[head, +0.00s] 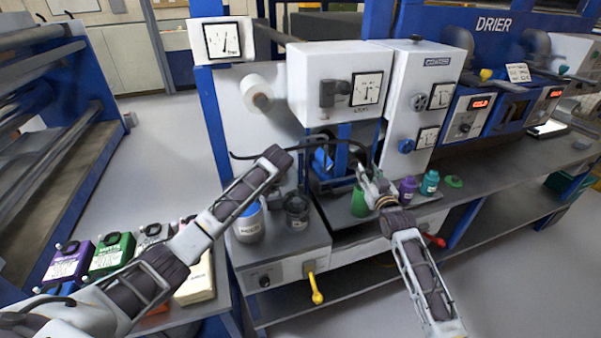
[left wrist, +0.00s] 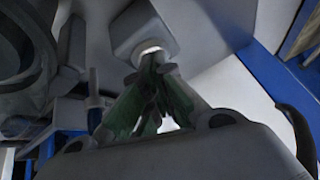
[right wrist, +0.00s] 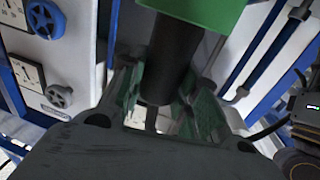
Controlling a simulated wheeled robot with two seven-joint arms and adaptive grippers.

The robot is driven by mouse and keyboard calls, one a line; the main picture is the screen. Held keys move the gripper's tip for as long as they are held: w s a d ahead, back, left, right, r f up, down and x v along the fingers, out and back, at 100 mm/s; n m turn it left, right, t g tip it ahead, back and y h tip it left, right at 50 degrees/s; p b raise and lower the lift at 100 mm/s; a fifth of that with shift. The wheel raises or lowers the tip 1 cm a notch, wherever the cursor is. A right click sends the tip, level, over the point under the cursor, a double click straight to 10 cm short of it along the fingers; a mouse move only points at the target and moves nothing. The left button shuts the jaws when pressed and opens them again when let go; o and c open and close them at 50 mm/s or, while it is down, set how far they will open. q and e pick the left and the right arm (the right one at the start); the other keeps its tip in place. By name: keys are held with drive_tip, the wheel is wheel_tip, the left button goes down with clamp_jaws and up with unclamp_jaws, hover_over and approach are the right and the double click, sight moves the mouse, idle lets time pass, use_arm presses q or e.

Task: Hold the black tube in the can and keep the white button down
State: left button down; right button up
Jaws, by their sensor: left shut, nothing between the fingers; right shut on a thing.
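The green can (head: 359,203) stands on the bench under the machine; its green side also shows in the right wrist view (right wrist: 205,10). The black tube (right wrist: 172,58) has one end at the can. How deep it sits is hidden. My right gripper (head: 366,180) is shut on the tube, with green finger pads on both sides of it in the right wrist view (right wrist: 168,85). My left gripper (left wrist: 156,66) is shut and empty, its fingertips at a small white round button (left wrist: 150,48) below a grey box. Contact cannot be told. In the head view my wrist hides those fingertips.
A grey-white can (head: 249,225) and a dark jar (head: 297,212) stand left of the green can. A yellow lever (head: 315,287) projects from the bench front.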

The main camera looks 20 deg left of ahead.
use_arm(q)
drive_tip(key=shift+r, duration=0.1)
wheel_tip(320, 180, up, 7)
idle(1.2)
idle(0.5)
drive_tip(key=v, duration=1.1)
drive_tip(key=shift+s+d+r, duration=0.15)
drive_tip(key=shift+s+r, duration=0.05)
drive_tip(key=shift+r, duration=0.1)
use_arm(e)
drive_tip(key=o, duration=1)
drive_tip(key=shift+o, duration=0.5)
